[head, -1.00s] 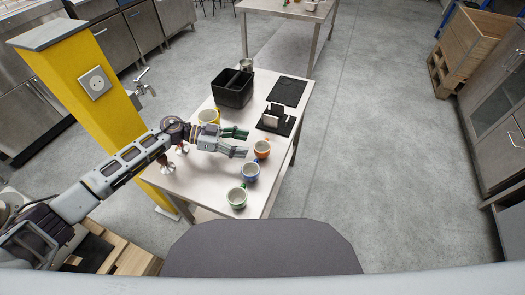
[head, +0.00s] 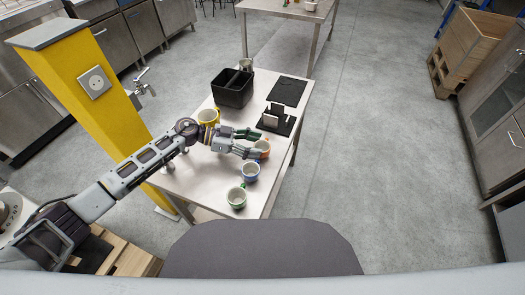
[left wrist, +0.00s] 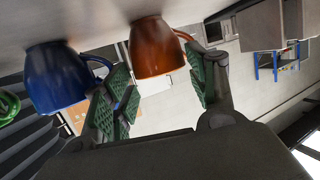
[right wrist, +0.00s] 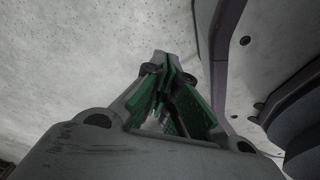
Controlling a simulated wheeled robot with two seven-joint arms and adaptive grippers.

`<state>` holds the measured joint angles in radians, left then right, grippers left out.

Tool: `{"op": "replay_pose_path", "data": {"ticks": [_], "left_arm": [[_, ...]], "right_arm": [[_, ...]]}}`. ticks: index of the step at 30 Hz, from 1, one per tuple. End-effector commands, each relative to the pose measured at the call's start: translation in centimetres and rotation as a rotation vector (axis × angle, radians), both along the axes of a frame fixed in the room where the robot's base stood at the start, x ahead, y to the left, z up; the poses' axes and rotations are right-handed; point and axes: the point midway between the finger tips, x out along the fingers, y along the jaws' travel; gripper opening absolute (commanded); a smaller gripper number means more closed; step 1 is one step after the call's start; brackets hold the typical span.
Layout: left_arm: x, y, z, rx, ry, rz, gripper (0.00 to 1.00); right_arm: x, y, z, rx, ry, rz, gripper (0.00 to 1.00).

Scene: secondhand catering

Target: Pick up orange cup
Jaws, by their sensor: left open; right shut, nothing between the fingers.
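The orange cup (head: 263,147) stands near the right edge of the metal table (head: 205,180). In the left wrist view, the orange cup (left wrist: 156,48) appears upside down between the spread green finger pads, its handle toward the right finger. My left gripper (head: 261,144) is open around or just short of it; contact is not clear. The left gripper also shows in its own wrist view (left wrist: 163,90). My right gripper (right wrist: 170,75) is shut and empty, seen only in the right wrist view, above grey floor.
A yellow cup (head: 208,116) is behind my left gripper. A black bin (head: 233,90) and a black holder (head: 277,120) stand farther back.

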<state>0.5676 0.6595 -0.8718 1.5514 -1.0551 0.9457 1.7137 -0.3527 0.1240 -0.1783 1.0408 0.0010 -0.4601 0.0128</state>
Motion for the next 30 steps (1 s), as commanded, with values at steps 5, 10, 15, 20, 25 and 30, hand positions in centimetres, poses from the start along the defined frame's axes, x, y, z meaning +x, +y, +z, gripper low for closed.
{"op": "replay_pose_path", "data": {"ticks": [5,10,15,20,25,30], "left_arm": [[0.0,-1.2,-0.4,0.0,-0.001,0.0,0.58],[0.0,-1.3,-0.4,0.0,0.0,0.0,0.58],[0.0,-1.3,-0.4,0.0,0.0,0.0,0.58],[0.0,-1.3,-0.4,0.0,0.0,0.0,0.58],[0.0,-1.3,-0.4,0.0,0.0,0.0,0.38],[0.0,-1.3,-0.4,0.0,0.0,0.0,0.26]], "right_arm": [[0.6,0.3,0.3,0.004,-0.007,-0.001,0.0],[1.1,0.5,0.5,0.006,-0.013,-0.002,0.0],[1.1,0.4,0.4,0.005,-0.012,-0.002,0.0],[1.1,0.4,0.4,0.004,-0.013,-0.002,0.0],[1.2,0.3,0.4,0.004,-0.014,-0.002,0.0],[1.2,0.2,0.4,0.003,-0.014,-0.001,0.0]]}}
